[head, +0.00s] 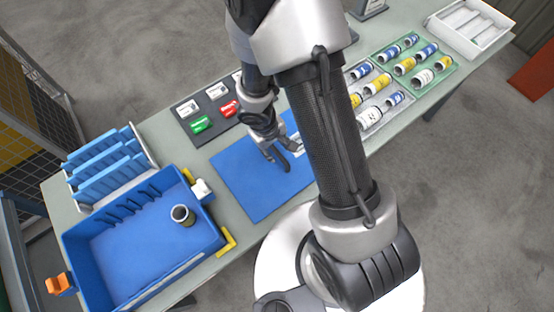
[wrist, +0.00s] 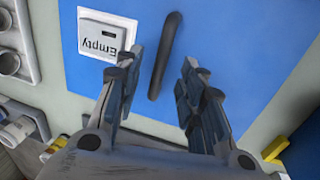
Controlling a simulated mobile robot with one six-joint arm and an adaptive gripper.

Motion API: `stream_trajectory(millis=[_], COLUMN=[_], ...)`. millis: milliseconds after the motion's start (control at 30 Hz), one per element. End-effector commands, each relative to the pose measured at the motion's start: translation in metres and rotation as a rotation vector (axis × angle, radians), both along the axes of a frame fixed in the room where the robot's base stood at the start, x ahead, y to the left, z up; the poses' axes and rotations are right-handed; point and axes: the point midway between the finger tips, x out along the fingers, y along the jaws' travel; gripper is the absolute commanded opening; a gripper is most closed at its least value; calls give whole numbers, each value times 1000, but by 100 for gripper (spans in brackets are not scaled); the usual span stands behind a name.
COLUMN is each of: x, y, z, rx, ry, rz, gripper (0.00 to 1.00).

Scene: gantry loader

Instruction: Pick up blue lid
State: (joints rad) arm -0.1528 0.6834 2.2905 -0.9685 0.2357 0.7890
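The blue lid (head: 247,183) looks to be the flat blue panel on the grey-green table; it also shows in the wrist view (wrist: 235,40). A dark bar-shaped handle (wrist: 165,55) stands out on it. My gripper (head: 279,160) is over the panel, pointing down at it. In the wrist view my gripper (wrist: 160,68) is open, with the handle in the gap between its two fingers. The fingers do not press on the handle. My arm hides the right part of the panel in the head view.
A white tile reading "Empty" (wrist: 103,35) lies on the panel beside the left finger. A dark board (head: 185,111) with tiles is behind. Trays of cylinders (head: 441,72) are at right.

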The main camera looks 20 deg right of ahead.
Motion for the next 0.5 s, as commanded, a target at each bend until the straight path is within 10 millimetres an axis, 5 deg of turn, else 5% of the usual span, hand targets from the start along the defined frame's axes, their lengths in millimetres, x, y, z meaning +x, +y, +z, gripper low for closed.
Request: stream_trajectory(millis=[300,500], x=[6,7], y=[-5,-7], z=[-45,-51], rx=[1,0], ry=[1,0], rz=[1,1], gripper=[36,36])
